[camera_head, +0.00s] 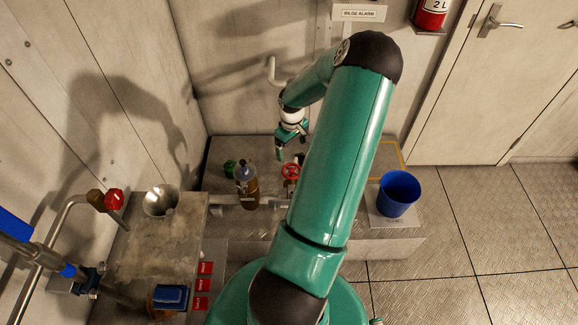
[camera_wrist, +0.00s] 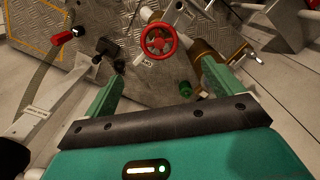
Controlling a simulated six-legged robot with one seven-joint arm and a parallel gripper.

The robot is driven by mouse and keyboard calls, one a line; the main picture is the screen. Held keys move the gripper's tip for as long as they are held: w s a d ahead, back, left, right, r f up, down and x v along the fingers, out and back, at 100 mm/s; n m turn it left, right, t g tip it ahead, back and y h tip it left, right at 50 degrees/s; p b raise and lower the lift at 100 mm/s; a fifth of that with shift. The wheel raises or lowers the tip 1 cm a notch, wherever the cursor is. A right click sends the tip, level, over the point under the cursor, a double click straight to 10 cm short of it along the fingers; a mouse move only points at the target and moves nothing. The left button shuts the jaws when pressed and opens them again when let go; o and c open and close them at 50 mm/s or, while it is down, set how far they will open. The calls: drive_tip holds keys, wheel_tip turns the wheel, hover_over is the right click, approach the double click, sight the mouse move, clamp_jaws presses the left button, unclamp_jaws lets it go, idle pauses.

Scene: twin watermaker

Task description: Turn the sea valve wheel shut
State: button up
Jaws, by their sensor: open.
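A small red spoked wheel (camera_head: 290,174) sits on the low metal platform, partly beside my arm in the head view. In the wrist view the same red wheel (camera_wrist: 159,40) shows nearly face-on, with a small white label just below it. My gripper (camera_head: 281,152) is just above and behind the wheel in the head view. In the wrist view my gripper (camera_wrist: 160,72) has its two green fingers spread wide, with nothing between them. The wheel lies beyond the fingertips, between their lines, and appears apart from them. Part of the wheel's mount is hidden.
A blue bucket (camera_head: 398,190) stands right. A bench with a funnel (camera_head: 160,201) and red knob (camera_head: 114,200) is left. A red-handled part (camera_wrist: 62,38) lies left in the wrist view.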

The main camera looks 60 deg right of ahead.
sight(292, 170)
wheel_tip(292, 170, down, 12)
drive_tip(key=shift+d+f, duration=0.1)
drive_tip(key=shift+c, duration=0.2)
drive_tip(key=c, duration=1.3)
drive_tip(key=shift+c, duration=0.2)
